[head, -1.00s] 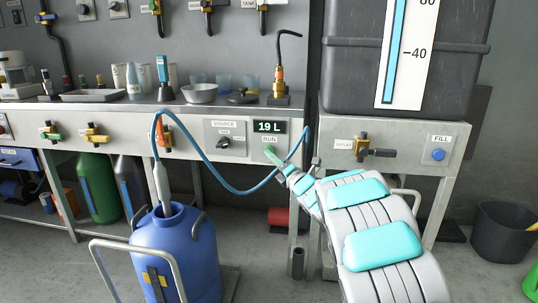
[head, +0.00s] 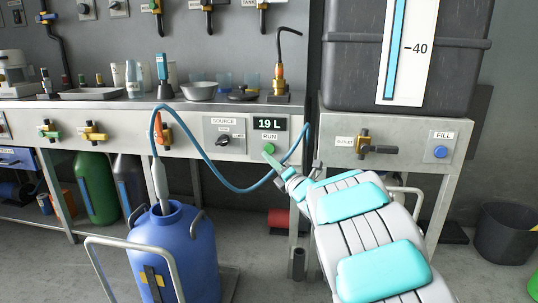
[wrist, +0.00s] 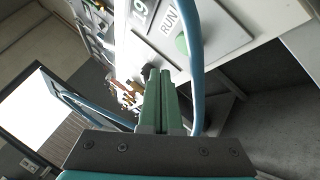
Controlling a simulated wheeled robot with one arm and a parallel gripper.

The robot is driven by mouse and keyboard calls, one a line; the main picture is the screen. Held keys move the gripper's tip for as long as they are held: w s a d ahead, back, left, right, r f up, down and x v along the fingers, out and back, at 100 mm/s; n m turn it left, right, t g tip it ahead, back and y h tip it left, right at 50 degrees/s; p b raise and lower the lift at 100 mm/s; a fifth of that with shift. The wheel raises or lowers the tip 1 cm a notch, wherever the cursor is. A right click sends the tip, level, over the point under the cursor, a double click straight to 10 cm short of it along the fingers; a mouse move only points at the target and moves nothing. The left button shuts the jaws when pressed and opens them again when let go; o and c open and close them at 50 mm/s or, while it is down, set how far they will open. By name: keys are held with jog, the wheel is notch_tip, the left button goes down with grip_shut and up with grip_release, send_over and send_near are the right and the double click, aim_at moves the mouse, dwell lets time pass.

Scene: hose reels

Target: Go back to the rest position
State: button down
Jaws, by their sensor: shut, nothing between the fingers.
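My gripper (head: 270,155) is at the front panel of the bench, just below and left of the green RUN button (head: 269,148). In the wrist view my gripper (wrist: 160,75) shows its two green fingers pressed together with nothing between them. The RUN button (wrist: 182,43) shows there partly behind a blue hose, to the right of the fingertips. I cannot tell whether the fingertips touch the panel. The display (head: 269,125) above the button reads 19 L.
The blue hose (head: 225,182) loops close beside my gripper, from the panel to a blue container (head: 172,254) on a trolley. A dark tank (head: 455,60) stands above the right bench. A FILL button (head: 440,152) is on its panel. A black bin (head: 505,233) stands at right.

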jog(key=shift+s+a+b, duration=0.2)
jog(key=shift+s+b, duration=0.1)
jog(key=shift+s, duration=0.55)
